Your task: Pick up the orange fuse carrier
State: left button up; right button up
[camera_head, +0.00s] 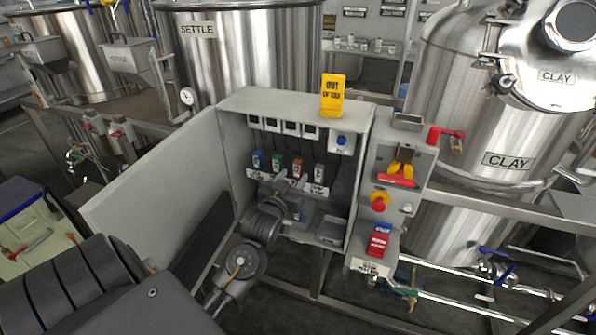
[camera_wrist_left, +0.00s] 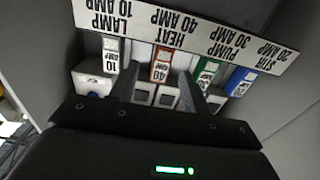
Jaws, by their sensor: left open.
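The orange fuse carrier (camera_head: 298,168) sits in a row of carriers inside the open grey cabinet. In the left wrist view, which shows the labels upside down, the orange carrier (camera_wrist_left: 161,66) is marked 40 and lies by the HEAT 40 AMP label. My left gripper (camera_head: 291,182) is in front of the row, just below the orange carrier. In the wrist view, my left gripper (camera_wrist_left: 160,86) is open, with one finger to each side of the orange carrier's line. Contact cannot be told. My right gripper is not in view.
A green carrier (camera_head: 278,163) and a grey carrier (camera_head: 319,173) flank the orange one; a blue carrier (camera_head: 258,160) is at the left end. The open cabinet door (camera_head: 150,195) stands left. A switch box (camera_head: 395,165) is right.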

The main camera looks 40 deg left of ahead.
aim_at(296, 171)
pick_arm(q)
jog(key=shift+w, duration=0.15)
jog(key=p+x, duration=0.2)
jog(key=x, duration=0.2)
jog(key=shift+w+a+f, duration=0.15)
jog(key=shift+w+a, duration=0.05)
jog(key=shift+a, duration=0.05)
jog(key=shift+w+f, duration=0.1)
jog(key=shift+w, duration=0.1)
grip_shut()
